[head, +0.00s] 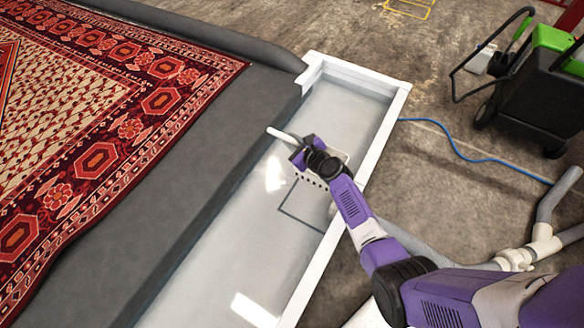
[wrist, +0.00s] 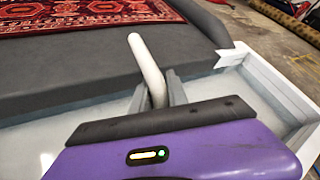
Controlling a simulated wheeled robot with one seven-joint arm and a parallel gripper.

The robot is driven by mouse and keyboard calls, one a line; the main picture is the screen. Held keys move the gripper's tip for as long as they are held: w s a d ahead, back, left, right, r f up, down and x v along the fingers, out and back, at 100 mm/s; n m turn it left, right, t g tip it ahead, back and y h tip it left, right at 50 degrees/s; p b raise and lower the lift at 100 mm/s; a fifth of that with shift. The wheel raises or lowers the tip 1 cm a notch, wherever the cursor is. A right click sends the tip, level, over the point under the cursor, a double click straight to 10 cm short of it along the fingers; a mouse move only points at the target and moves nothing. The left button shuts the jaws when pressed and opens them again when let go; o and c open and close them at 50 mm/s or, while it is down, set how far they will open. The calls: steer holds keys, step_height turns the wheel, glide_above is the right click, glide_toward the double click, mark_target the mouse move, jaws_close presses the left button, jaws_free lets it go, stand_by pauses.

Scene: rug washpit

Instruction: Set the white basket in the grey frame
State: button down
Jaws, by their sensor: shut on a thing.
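The white basket shows as a pale rim (head: 341,156) and a row of dark holes beside my gripper; my gripper and arm hide most of it. My gripper (head: 299,150) is shut on its white rod-like handle (head: 281,135), which sticks out to the left. In the wrist view the handle (wrist: 147,62) rises between my two grey fingers (wrist: 157,98); the basket body is hidden there. The grey frame (head: 301,226) is a thin dark outline in the white trough, nearer to the camera than the basket. My arm covers part of its right side.
The white trough has a raised rim (head: 387,125) on the right and a grey padded edge (head: 215,135) on the left. A patterned red rug (head: 95,95) lies beyond that edge. A green-black machine (head: 540,85), blue hose (head: 470,157) and grey pipes (head: 545,235) stand right.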

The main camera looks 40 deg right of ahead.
step_height(320, 180, down, 20)
steer(key=b, duration=1.9)
steer(key=shift+a, duration=0.1)
steer(key=shift+f+b, duration=0.5)
steer(key=c, duration=1.2)
jaws_free()
steer(key=shift+r, duration=0.1)
steer(key=shift+s, duration=0.1)
steer(key=p+v, duration=0.4)
steer(key=v, duration=0.3)
steer(key=shift+s, duration=0.35)
steer(key=shift+r, duration=0.15)
